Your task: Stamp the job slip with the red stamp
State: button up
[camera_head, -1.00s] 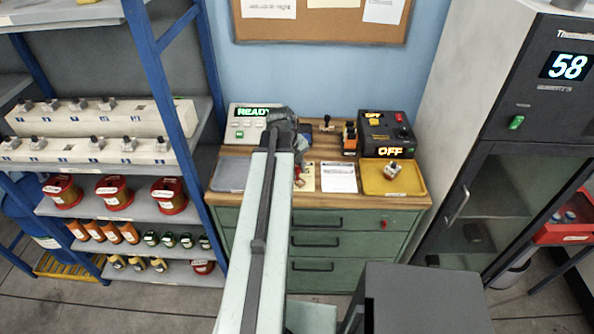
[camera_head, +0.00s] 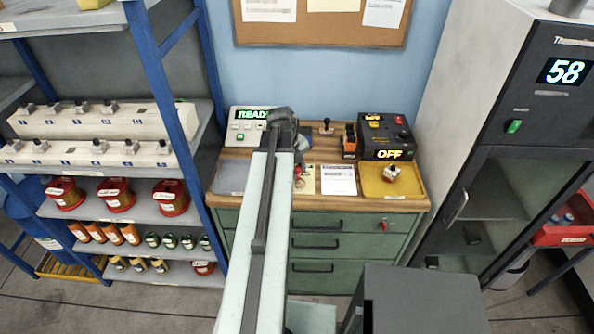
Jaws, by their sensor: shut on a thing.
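My arm reaches forward over the wooden bench, and my gripper (camera_head: 299,170) is at its far end, small and partly hidden by my arm. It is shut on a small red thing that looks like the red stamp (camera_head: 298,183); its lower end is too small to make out. A cream sheet (camera_head: 309,186) lies just under and beside my gripper, partly covered. A white printed sheet (camera_head: 338,180) lies flat to its right. I cannot tell for certain which sheet is the job slip, or whether the stamp touches the cream sheet.
A dark-handled stamp (camera_head: 326,127) stands behind the sheets. A yellow tray (camera_head: 410,190) with a small object lies at right. Behind it is a black control box (camera_head: 385,135) reading OFF. A READY display unit (camera_head: 246,125) and a grey tray (camera_head: 230,177) are at left.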

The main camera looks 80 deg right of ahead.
jog(key=shift+s+d+p+v, duration=0.15)
jog(key=shift+p+v, duration=0.6)
jog(key=shift+v, duration=0.15)
jog(key=shift+s+d+p+v, duration=0.1)
jog(key=shift+s+p+v, duration=0.05)
jog(key=shift+p+v, duration=0.7)
jog(key=shift+s+d+p+v, duration=0.15)
jog(key=shift+p+v, duration=0.55)
jog(key=shift+v, duration=0.2)
jog(key=shift+r, duration=0.2)
jog(key=shift+r+p, duration=0.2)
jog(key=shift+p, duration=0.1)
jog(key=shift+f, duration=0.1)
